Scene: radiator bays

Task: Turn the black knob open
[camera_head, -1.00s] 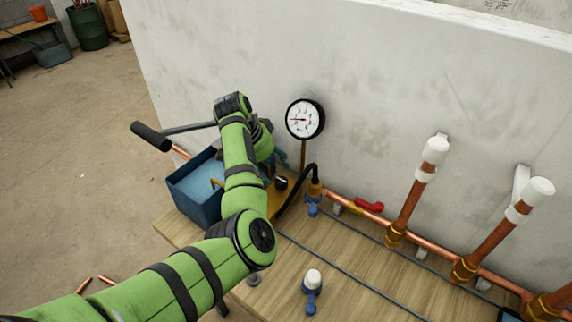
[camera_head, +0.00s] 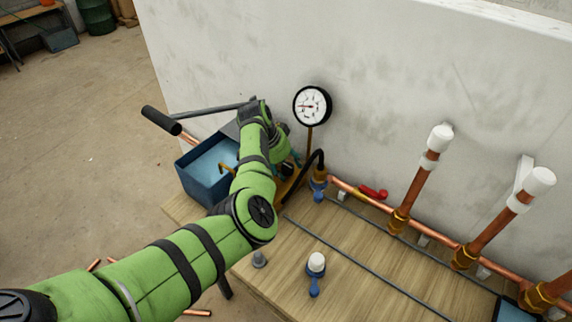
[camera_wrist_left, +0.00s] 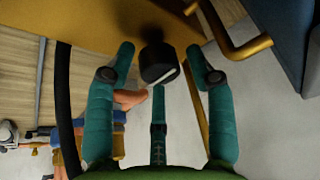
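The black knob (camera_wrist_left: 158,64), with a pale line across it, shows in the left wrist view against a yellow-orange body (camera_wrist_left: 110,22). My left gripper (camera_wrist_left: 160,56) has teal fingers spread around the knob, one on each side and a third below it in the picture. Gaps show between the side fingers and the knob; I cannot tell whether the third finger touches it. In the head view only a little teal of the left gripper (camera_head: 296,158) shows past my green arm, and the knob is hidden there. My right gripper is not in view.
A blue water tank (camera_head: 198,187) and a black-gripped lever (camera_head: 160,120) are beside my arm. A pressure gauge (camera_head: 312,105) stands by the wall. A black hose (camera_head: 318,158), copper pipes (camera_head: 408,195), a red handle (camera_head: 373,192) and a white-capped blue valve (camera_head: 316,264) lie to the right.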

